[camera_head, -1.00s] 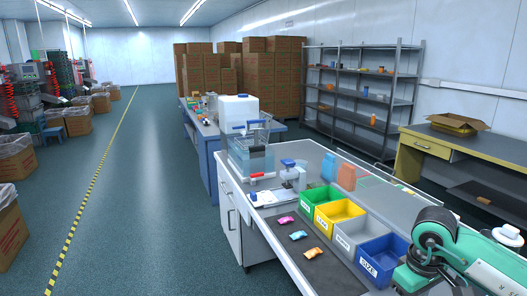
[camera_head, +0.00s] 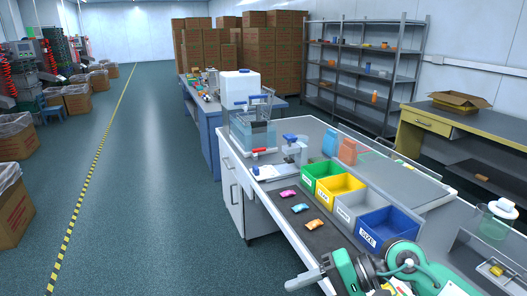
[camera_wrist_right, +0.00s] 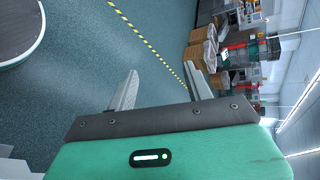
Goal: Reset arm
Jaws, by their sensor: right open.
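My right arm comes in from the lower right in the head view, with green links and dark joints. My right gripper (camera_head: 292,284) is low in that view, in front of the table's near edge and pointing left. In the right wrist view my right gripper (camera_wrist_right: 160,72) shows two grey fingers spread apart with nothing between them, only floor behind. My left arm and gripper are not in view.
The work table (camera_head: 440,195) carries green (camera_head: 318,173), yellow (camera_head: 335,186), grey (camera_head: 357,209) and blue bins (camera_head: 387,228). Pink (camera_head: 288,194), blue (camera_head: 300,208) and orange packets (camera_head: 315,224) lie on a dark mat. The floor (camera_head: 150,170) to the left is clear.

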